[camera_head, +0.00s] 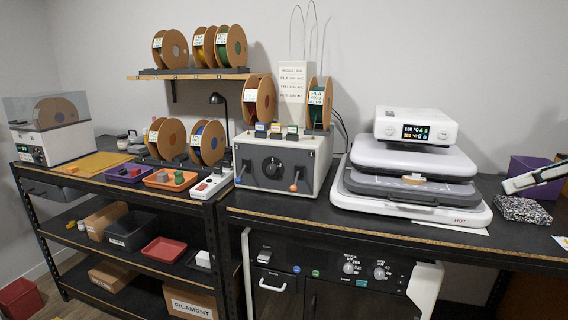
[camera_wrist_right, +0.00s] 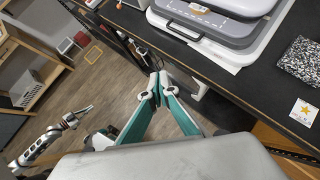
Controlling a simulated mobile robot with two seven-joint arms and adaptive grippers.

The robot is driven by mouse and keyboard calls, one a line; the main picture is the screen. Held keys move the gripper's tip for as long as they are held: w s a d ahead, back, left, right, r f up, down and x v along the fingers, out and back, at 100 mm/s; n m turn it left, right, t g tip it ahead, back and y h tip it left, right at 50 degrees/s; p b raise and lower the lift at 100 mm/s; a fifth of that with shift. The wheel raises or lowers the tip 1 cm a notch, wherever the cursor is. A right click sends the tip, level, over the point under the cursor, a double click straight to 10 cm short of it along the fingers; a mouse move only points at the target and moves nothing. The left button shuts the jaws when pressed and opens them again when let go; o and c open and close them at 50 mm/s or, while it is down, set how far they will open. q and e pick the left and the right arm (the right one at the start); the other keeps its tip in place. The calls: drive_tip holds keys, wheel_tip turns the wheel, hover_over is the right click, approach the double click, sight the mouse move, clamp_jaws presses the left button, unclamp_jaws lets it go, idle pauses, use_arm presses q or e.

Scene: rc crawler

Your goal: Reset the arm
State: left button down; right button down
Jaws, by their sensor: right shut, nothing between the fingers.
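My right gripper (camera_head: 508,186) comes in from the right edge in the head view, above the speckled block on the bench. In the right wrist view my right gripper (camera_wrist_right: 156,84) has its fingertips together with nothing between them, over the gap beside the bench edge. My left arm is out of the head view. An arm with a gripper (camera_wrist_right: 80,113), which looks like my left one, shows low at the left of the wrist view over the floor; its fingers are too small to read.
The speckled block (camera_head: 522,210) lies near the right end of the bench (camera_head: 400,234). A white press (camera_head: 410,165) marked HOT stands left of it, and a grey box with a handle (camera_head: 285,165) further left. A purple bin (camera_head: 530,170) is behind. Open floor (camera_wrist_right: 95,85) lies below the gripper.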

drive_tip(key=s+a+f+m+t+y+p, duration=0.1)
drive_tip(key=s+a+f+m+t, duration=0.2)
drive_tip(key=f+m, duration=1.15)
drive_tip(key=a+f+m+t+p, duration=0.3)
drive_tip(key=f+m, duration=0.6)
drive_tip(key=f, duration=1.1)
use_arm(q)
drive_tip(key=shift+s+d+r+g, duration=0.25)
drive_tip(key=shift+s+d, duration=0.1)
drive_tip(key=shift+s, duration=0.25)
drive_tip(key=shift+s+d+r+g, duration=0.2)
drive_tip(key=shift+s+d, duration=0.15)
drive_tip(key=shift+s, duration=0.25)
use_arm(e)
drive_tip(key=s+a+f+m+g+h, duration=0.1)
drive_tip(key=s+a+f+m+h, duration=0.1)
drive_tip(key=s+a+f+m, duration=0.5)
drive_tip(key=s+a+f+m+g+h, duration=0.1)
drive_tip(key=s+a+f+m, duration=0.6)
drive_tip(key=f, duration=0.7)
drive_tip(key=s+a+g, duration=0.1)
drive_tip(key=s+a, duration=0.1)
drive_tip(key=s, duration=0.2)
drive_tip(key=shift+g+h, duration=0.3)
drive_tip(key=shift+h, duration=0.1)
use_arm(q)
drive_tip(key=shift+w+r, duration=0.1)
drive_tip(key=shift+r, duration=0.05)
